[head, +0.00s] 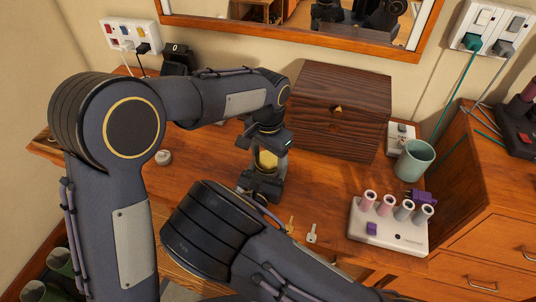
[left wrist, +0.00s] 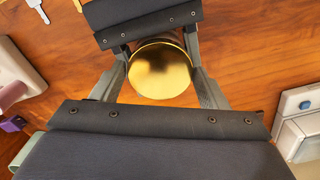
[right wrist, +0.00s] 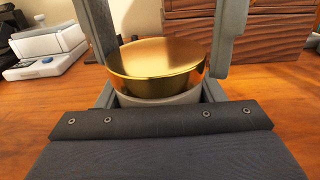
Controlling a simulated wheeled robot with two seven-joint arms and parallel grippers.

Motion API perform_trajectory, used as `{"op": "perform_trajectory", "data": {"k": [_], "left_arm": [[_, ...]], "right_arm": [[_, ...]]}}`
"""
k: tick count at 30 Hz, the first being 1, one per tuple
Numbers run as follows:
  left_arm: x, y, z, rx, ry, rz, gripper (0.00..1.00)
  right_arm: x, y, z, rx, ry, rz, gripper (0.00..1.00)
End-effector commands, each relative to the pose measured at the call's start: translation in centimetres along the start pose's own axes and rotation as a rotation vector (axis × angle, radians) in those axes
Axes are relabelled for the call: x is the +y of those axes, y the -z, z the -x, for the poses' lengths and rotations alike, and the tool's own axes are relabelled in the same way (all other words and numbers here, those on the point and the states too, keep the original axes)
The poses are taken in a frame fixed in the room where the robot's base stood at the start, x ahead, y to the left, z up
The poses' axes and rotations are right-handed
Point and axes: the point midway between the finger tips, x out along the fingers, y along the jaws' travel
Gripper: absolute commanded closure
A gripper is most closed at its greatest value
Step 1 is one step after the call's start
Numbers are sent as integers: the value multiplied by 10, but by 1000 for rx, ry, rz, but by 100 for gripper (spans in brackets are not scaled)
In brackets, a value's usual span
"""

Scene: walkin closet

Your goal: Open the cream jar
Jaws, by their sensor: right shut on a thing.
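The cream jar stands upright on the wooden desktop, with a shiny gold lid (head: 267,159) and a pale body (right wrist: 160,101). The lid also shows from above in the left wrist view (left wrist: 160,70). My right gripper (head: 262,185) is low at the front of the jar, its fingers shut on the jar's body. My left gripper (head: 270,143) points down from above, its open fingers on either side of the lid. In the right wrist view these fingers flank the lid closely. The jar's lower body is mostly hidden by my right gripper.
A dark wooden box (head: 335,108) stands behind the jar. To the right are a green mug (head: 414,161) and a white stand with rollers (head: 388,232). Keys (head: 312,233) lie near the front edge. A small round white item (head: 164,157) lies to the left.

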Motion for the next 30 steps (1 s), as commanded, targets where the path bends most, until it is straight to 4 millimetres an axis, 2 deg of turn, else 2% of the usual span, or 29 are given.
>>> {"op": "perform_trajectory", "data": {"k": [4,11,19,20,21,24,30], "left_arm": [[0,0,0,1,1,21,60],[0,0,1,2,1,273,60],[0,0,1,2,0,290,60],[0,0,1,2,0,290,30],[0,0,1,2,1,290,25],[0,0,1,2,0,289,12],[0,0,1,1,0,289,11]], "right_arm": [[0,-1,0,-2,1,0,100],[0,-1,0,-2,1,-1,100],[0,-1,0,-2,1,-1,100],[0,-1,0,-2,1,-1,100],[0,-1,0,-2,1,-1,100],[0,-1,0,-2,1,0,100],[0,-1,0,-2,1,0,100]]}}
